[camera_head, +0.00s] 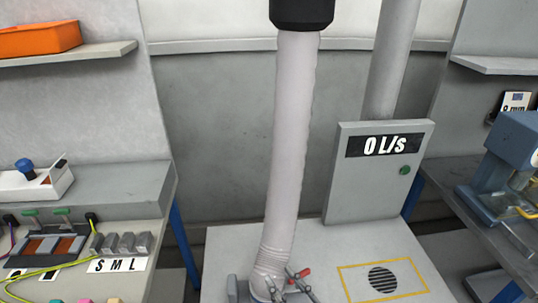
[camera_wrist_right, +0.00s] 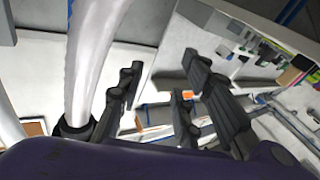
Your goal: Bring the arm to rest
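My right gripper (camera_wrist_right: 162,82) shows in the right wrist view. Its dark fingers stand apart with nothing between them, so it is open. A pale hose (camera_wrist_right: 88,70) passes to the left of the fingers, outside them. I cannot make out either gripper in the head view, and my left gripper shows in neither view.
In the head view a pale hose (camera_head: 291,140) hangs from a black collar (camera_head: 301,12) to a clamped fitting with red handles (camera_head: 290,282). A grey box reading 0 L/s (camera_head: 375,180) stands right. Benches (camera_head: 120,195) flank both sides; an orange bin (camera_head: 40,38) sits upper left.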

